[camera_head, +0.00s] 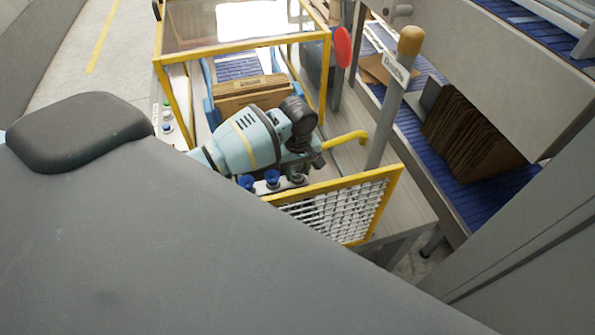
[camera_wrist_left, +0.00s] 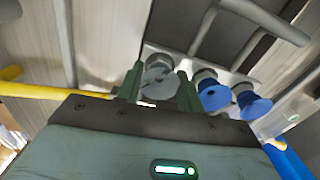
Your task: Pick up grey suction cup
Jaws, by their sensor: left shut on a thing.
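A grey suction cup (camera_head: 297,180) sits at the right end of a short row on a rack. Two blue suction cups stand to its left, one in the middle (camera_head: 272,178) and one at the far end (camera_head: 246,181). My left gripper (camera_head: 302,170) is at the grey cup, partly hidden behind its own arm and wrist. In the left wrist view the green fingers (camera_wrist_left: 159,88) are shut on the grey cup (camera_wrist_left: 160,72), one on each side. The blue cups (camera_wrist_left: 250,104) are to the right there, apart from the fingers. My right gripper is not in view.
A yellow-framed guard with white mesh (camera_head: 345,208) stands close in front of the rack. A grey post with a wooden knob (camera_head: 410,42) rises to the right. Brown cartons (camera_head: 465,135) stand on a blue conveyor at right.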

